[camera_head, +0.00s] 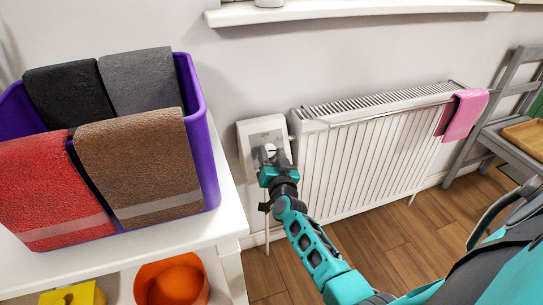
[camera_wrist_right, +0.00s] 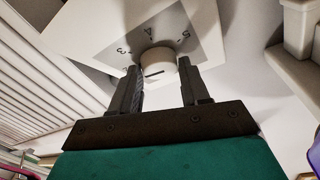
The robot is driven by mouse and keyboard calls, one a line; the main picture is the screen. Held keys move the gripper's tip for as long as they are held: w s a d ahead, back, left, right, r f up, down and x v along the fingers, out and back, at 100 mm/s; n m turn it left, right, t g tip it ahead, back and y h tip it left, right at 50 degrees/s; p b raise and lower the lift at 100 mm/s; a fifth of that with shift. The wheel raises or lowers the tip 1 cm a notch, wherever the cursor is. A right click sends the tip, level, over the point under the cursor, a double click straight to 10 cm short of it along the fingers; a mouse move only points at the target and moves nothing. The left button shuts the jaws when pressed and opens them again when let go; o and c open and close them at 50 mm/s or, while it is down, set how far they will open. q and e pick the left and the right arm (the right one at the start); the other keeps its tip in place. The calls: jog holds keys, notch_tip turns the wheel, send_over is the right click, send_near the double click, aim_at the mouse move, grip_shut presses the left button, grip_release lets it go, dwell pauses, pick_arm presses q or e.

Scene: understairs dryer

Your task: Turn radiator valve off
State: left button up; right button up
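The radiator valve is a white square plate (camera_head: 246,133) with a grey scale panel, mounted beside the radiator's left end. Its round white knob (camera_wrist_right: 157,64) has a dark slot mark and sits among the numbers 3, 4 and 5 in the right wrist view. My right gripper (camera_head: 271,160) is at the plate in the head view. In the wrist view its two fingers (camera_wrist_right: 158,82) stand apart on either side of the knob, with narrow gaps seeming to show; firm contact is not visible. My left gripper is not in view.
The white radiator (camera_head: 370,150) with a pink cloth (camera_head: 463,114) stands right of the valve. A white shelf (camera_head: 205,240) with a purple bin (camera_head: 205,150) of towels is close on the left. A grey chair (camera_head: 507,110) stands far right. Wooden floor (camera_head: 400,235) is open below.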

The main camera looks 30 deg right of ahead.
jog(key=c, duration=0.6)
jog(key=shift+o, duration=0.2)
